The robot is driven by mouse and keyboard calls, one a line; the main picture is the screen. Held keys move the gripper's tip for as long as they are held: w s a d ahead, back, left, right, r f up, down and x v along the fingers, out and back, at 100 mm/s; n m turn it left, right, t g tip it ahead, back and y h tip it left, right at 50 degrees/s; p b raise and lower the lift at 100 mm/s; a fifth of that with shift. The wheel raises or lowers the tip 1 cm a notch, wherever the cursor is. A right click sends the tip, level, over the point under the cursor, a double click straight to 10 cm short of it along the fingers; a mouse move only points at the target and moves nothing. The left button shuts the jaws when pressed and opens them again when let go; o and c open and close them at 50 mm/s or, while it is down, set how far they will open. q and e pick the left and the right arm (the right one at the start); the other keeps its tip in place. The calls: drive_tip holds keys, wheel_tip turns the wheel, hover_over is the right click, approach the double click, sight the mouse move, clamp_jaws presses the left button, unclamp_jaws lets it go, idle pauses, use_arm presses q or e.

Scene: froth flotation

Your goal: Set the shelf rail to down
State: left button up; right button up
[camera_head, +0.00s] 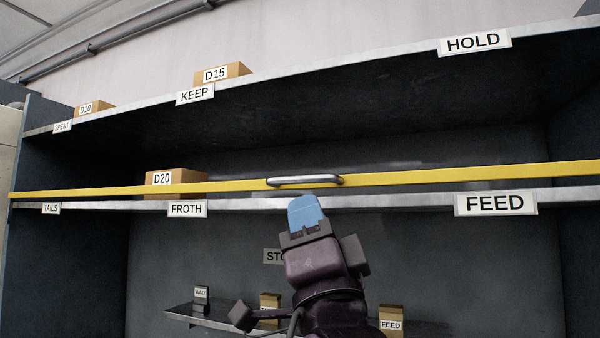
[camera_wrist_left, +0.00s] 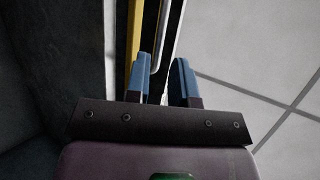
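The shelf rail (camera_head: 420,178) is a yellow bar running across the front of the shelving, just above the middle shelf's edge. A silver handle (camera_head: 305,180) is fixed on it. My left gripper (camera_head: 306,207) is just below the handle in the head view, its blue fingers pointing up at it. In the left wrist view my left gripper (camera_wrist_left: 163,76) has its two fingers apart. The yellow rail (camera_wrist_left: 134,45) and the pale handle (camera_wrist_left: 159,38) lie ahead of them, the handle in line with the gap. I cannot tell whether anything touches. My right gripper is not in view.
The middle shelf edge (camera_head: 370,202) carries FROTH and FEED labels. Box D20 (camera_head: 178,183) stands behind the rail. Boxes D15 (camera_head: 222,73) and D10 (camera_head: 95,107) stand on the top shelf. A small lower shelf (camera_head: 215,322) holds boxes behind my arm.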

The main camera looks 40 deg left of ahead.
sight(299, 179)
use_arm(q)
drive_tip(key=p+x, duration=0.1)
drive_tip(key=x, duration=0.6)
drive_tip(key=shift+r+p, duration=0.1)
drive_tip(key=shift+p, duration=0.3)
clamp_jaws()
